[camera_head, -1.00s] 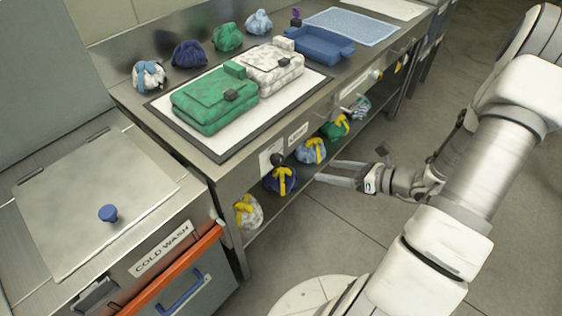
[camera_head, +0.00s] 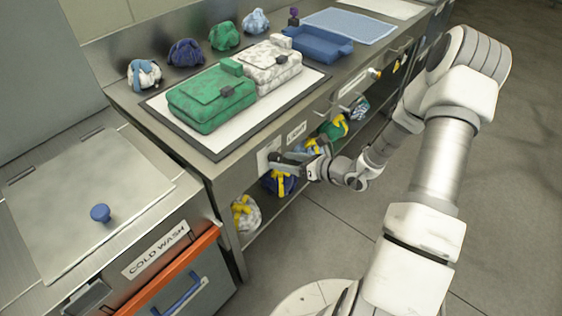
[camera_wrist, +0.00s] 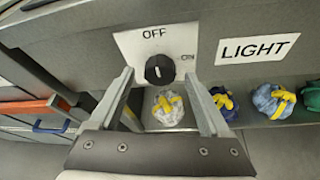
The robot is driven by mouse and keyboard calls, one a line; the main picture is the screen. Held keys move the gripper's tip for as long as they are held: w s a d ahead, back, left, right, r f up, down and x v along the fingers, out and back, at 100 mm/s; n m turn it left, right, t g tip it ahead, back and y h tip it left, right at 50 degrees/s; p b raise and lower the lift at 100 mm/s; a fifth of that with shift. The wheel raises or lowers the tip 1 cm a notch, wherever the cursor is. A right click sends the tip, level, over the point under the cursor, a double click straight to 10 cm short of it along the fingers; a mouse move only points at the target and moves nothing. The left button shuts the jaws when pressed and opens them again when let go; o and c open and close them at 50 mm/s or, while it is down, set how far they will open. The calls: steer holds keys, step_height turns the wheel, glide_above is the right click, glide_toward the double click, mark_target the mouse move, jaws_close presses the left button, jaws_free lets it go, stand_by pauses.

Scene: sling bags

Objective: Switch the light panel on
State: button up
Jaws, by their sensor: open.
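The light panel (camera_head: 245,122) is a white surface in a dark frame on the counter, with a green bag (camera_head: 210,97) and a white-grey patterned bag (camera_head: 268,66) lying on it. In the wrist view, its switch is a black knob (camera_wrist: 159,69) on a white plate marked OFF above and ON to the right. The knob's slot stands roughly upright, toward OFF. A LIGHT label (camera_wrist: 257,49) is right of the plate. My gripper (camera_wrist: 160,78) is open, its fingers on either side of the knob in the picture; I cannot tell whether they touch it. In the head view my gripper (camera_head: 277,163) hides the knob.
Rolled bags with yellow straps, such as a white one (camera_wrist: 168,107), sit on the shelf below. A cold wash unit (camera_head: 95,205) with an orange bar stands at the left.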

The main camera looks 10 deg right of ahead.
steer(key=shift+x, duration=0.9)
steer(key=shift+c, duration=0.3)
jaws_close()
